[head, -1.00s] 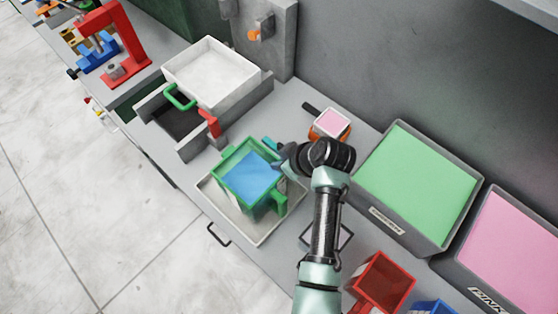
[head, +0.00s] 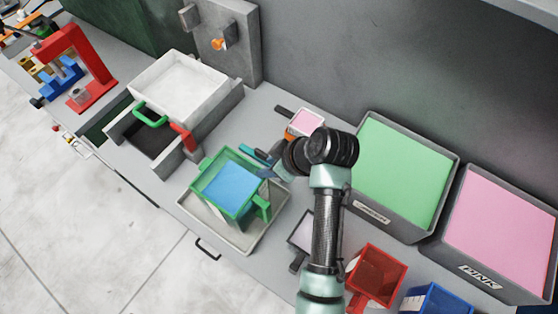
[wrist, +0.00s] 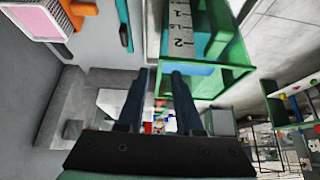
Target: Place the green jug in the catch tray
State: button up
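The green jug (head: 203,181), with blue contents (head: 232,184), appears to stand upright in the pale catch tray (head: 247,243). Its handle (head: 262,207) is on the right side. In the wrist view the jug (wrist: 222,77) fills the upper right, with a measuring scale on its wall. My gripper (head: 268,171) is just beyond the jug's upper right side in the head view.
Green (head: 371,212) and pink (head: 481,276) bins stand right. A white tray (head: 178,87) sits on a grey press. Red (head: 376,275) and blue (head: 437,298) jugs are at front right.

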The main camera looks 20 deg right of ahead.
jog(key=w+a+r+m+t+h, duration=0.1)
jog(key=w+r+t, duration=0.25)
jog(key=r, duration=0.85)
jog(key=w+a+r+m+t+h, duration=0.15)
jog(key=r+t, duration=0.35)
jog(key=r, duration=0.8)
jog(key=w+r+m+t+h, duration=0.15)
jog(key=w+r+t, duration=0.25)
jog(key=r, duration=0.8)
jog(key=s+a+r+m+t, duration=0.1)
jog(key=s+a+r+t, duration=0.1)
jog(key=s+r, duration=0.3)
jog(key=s+a+r+m+t, duration=0.1)
jog(key=s+r+t, duration=0.3)
jog(key=r, duration=0.7)
jog(key=s+a+r+m+t, duration=0.1)
jog(key=s+a+r+t, duration=0.2)
jog(key=r, duration=0.5)
jog(key=s+a, duration=0.1)
jog(key=s, duration=0.1)
jog(key=shift+s+r, duration=0.25)
jog(key=shift+s, duration=0.15)
jog(key=shift+t, duration=0.25)
notch_tip(320, 180, down, 3)
jog(key=b, duration=0.3)
jog(key=shift+f+b, duration=0.2)
jog(key=shift+b, duration=0.2)
